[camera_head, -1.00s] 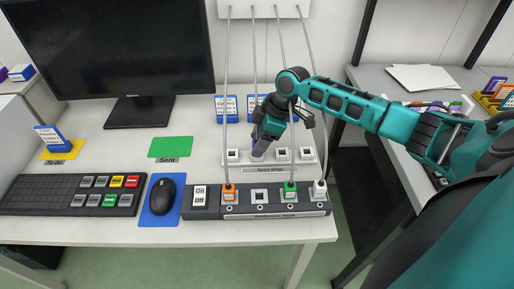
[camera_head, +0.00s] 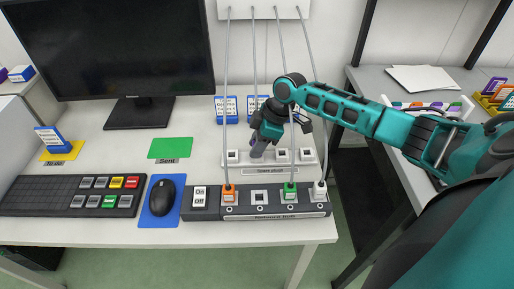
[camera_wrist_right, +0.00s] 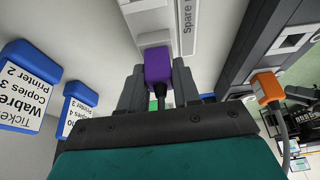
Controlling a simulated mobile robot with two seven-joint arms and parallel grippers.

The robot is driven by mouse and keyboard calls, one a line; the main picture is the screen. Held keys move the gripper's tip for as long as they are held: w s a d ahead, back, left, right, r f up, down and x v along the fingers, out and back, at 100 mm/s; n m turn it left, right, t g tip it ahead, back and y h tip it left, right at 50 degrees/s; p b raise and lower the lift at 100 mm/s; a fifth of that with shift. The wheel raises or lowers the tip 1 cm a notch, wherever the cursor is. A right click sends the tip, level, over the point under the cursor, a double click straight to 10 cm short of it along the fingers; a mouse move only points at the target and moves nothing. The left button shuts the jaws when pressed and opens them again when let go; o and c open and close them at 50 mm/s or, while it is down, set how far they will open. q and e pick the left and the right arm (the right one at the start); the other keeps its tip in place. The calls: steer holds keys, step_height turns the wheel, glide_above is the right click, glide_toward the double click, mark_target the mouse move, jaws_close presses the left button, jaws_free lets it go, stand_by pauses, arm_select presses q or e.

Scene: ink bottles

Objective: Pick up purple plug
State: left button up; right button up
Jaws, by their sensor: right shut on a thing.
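The purple plug (camera_wrist_right: 158,65) sits between the two fingers of my right gripper (camera_wrist_right: 157,88) in the right wrist view, and the gripper is shut on it. A dark cable runs from the plug back toward the palm. In the head view my right gripper (camera_head: 257,152) points down over the white spare-plug strip (camera_head: 285,171), between its leftmost socket and the ones at right. The fingers mostly hide the plug there. I cannot tell whether the plug is still seated in the strip or just above it. My left gripper is not in view.
A dark power strip (camera_head: 260,217) in front holds an orange plug (camera_head: 228,192), a green plug (camera_head: 290,191) and a white plug (camera_head: 319,189). Thin cables hang from above around my gripper. Blue-framed cards (camera_head: 226,109) stand behind. A mouse (camera_head: 162,196) lies to the left.

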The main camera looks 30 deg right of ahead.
step_height(320, 180, up, 20)
steer(key=p, duration=0.2)
stand_by(0.4)
stand_by(0.4)
